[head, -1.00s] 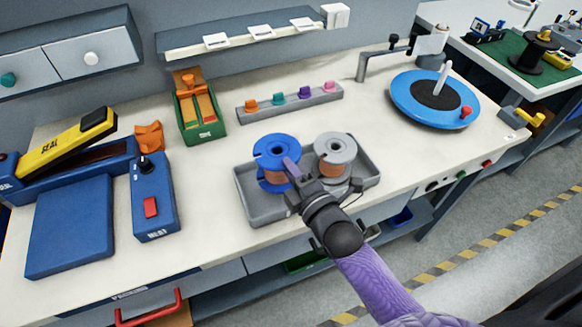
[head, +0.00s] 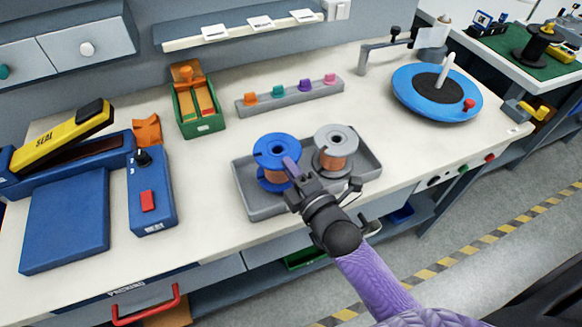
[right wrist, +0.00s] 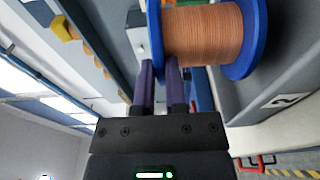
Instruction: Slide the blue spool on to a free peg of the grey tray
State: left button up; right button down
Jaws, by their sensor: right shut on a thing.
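The blue spool (head: 270,146), wound with copper wire, is over the left part of the grey tray (head: 262,206), flanges roughly level. My right gripper (head: 291,170) is shut on it from the front right. In the right wrist view, its purple fingers (right wrist: 160,80) are closed at a flange of the blue spool (right wrist: 247,45), beside the copper winding. Any peg under the blue spool is hidden, and I cannot tell if the spool rests on the tray floor. A grey spool (head: 346,137) with copper wire stands in the tray's right part. My left gripper is out of view.
A rack of coloured knobs (head: 290,97) lies behind the tray. A green box (head: 200,122) and a blue heater unit (head: 152,200) stand to the left. A blue turntable (head: 405,85) is at the right. Bare bench surrounds the tray; its front edge is close.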

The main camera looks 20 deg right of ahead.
jog(key=shift+r, duration=0.1)
dwell(0.5)
jog(key=shift+f+b, duration=0.45)
jog(key=shift+f, duration=0.5)
jog(key=shift+f+b, duration=0.5)
jog(key=shift+b, duration=0.15)
jog(key=shift+f, duration=0.1)
